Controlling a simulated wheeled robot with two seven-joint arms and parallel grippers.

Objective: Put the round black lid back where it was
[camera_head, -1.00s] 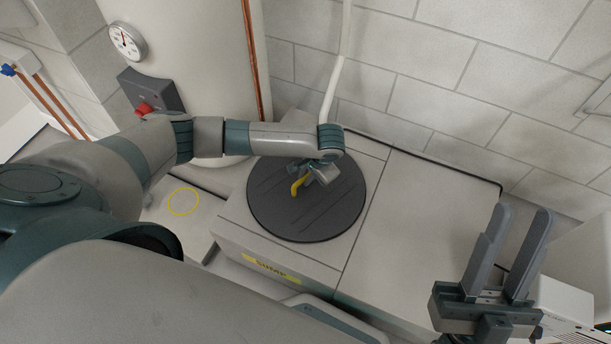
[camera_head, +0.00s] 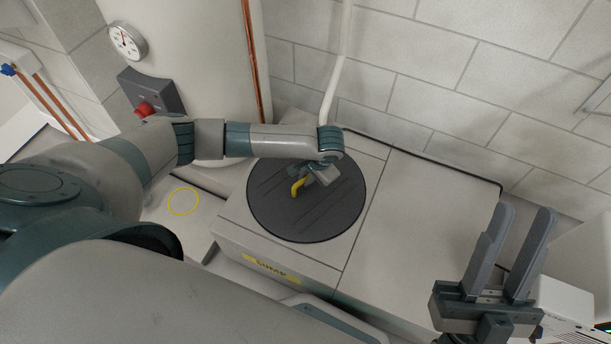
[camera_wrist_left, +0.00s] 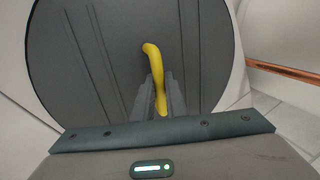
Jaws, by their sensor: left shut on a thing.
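The round black lid (camera_head: 290,220) with grooves lies over the top of the box labelled SUMP (camera_head: 270,268). It also fills much of the left wrist view (camera_wrist_left: 90,60). A yellow handle (camera_head: 297,188) stands on the lid, and it shows between the fingers in the left wrist view (camera_wrist_left: 153,60). My left gripper (camera_head: 307,182) is over the lid and shut on this handle. The lid looks level; I cannot tell whether it is fully seated, and any opening beneath is hidden. My right gripper (camera_head: 516,245) is open and empty at the lower right.
A yellow ring mark (camera_head: 183,201) is on the lower surface left of the box. A large pale tank (camera_head: 190,50), a red-buttoned control box (camera_head: 152,92) and a white pipe (camera_head: 335,85) stand behind. The pale top (camera_head: 425,220) right of the lid is clear.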

